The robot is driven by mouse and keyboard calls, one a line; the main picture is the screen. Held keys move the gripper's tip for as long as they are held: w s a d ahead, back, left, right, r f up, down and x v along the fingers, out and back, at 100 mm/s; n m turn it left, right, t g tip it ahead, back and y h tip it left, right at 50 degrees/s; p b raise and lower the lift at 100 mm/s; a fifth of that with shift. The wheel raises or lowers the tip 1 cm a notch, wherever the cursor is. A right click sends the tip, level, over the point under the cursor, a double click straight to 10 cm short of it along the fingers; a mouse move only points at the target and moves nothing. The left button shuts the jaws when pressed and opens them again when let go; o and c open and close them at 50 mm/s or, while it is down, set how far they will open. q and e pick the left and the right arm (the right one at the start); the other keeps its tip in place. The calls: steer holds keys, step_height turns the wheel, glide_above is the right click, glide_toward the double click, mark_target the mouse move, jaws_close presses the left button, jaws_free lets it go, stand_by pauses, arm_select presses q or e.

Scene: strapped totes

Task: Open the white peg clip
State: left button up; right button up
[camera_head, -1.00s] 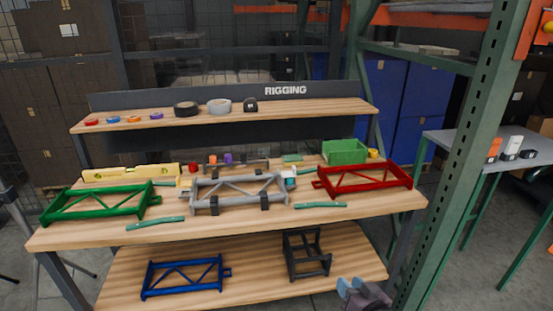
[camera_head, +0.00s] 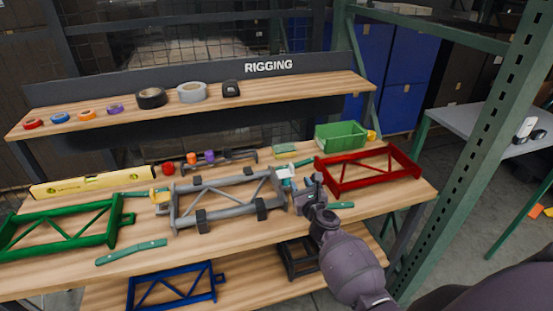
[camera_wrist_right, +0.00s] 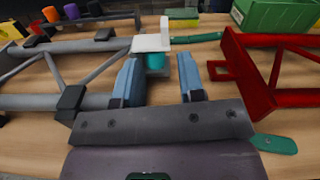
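The white peg clip (camera_head: 284,171) is at the right end of the grey frame (camera_head: 215,197) on the workbench. In the right wrist view the clip (camera_wrist_right: 149,43) has a flat white plate with an upright white tab, above a teal round part (camera_wrist_right: 155,62). My right gripper (camera_head: 308,183) is just in front of the clip. In the wrist view its two blue fingers (camera_wrist_right: 159,78) are apart with nothing clearly held. The clip lies just beyond the fingertips, nearer the left finger; whether they touch is unclear. My left gripper is out of view.
A red frame (camera_head: 369,170) lies close on the right and a green frame (camera_head: 64,231) on the left. Behind stand a green bin (camera_head: 341,135) and a yellow level (camera_head: 92,184). Teal straps (camera_head: 131,252) lie on the bench. A green rack post stands at right.

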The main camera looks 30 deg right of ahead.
mark_target(293, 169)
steer(key=shift+s+d+r+m, duration=0.1)
steer(key=shift+s+m, duration=0.15)
steer(key=shift+m, duration=0.35)
steer(key=shift+s+r, duration=0.2)
steer(key=shift+s, duration=0.1)
steer(key=shift+w+m, duration=0.1)
steer(key=shift+m, duration=0.2)
steer(key=b+x, duration=0.1)
steer(key=x, duration=0.2)
steer(key=b+x, duration=0.1)
steer(key=x, duration=0.5)
steer(key=shift+w+d+f+b, duration=0.1)
steer(key=shift+f+b, duration=0.15)
steer(key=shift+b, duration=0.15)
steer(key=shift+x, duration=0.8)
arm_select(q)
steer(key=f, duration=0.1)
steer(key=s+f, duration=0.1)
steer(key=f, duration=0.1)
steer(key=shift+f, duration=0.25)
arm_select(e)
steer(key=shift+r, duration=0.15)
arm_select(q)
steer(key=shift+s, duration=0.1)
arm_select(e)
jaws_close()
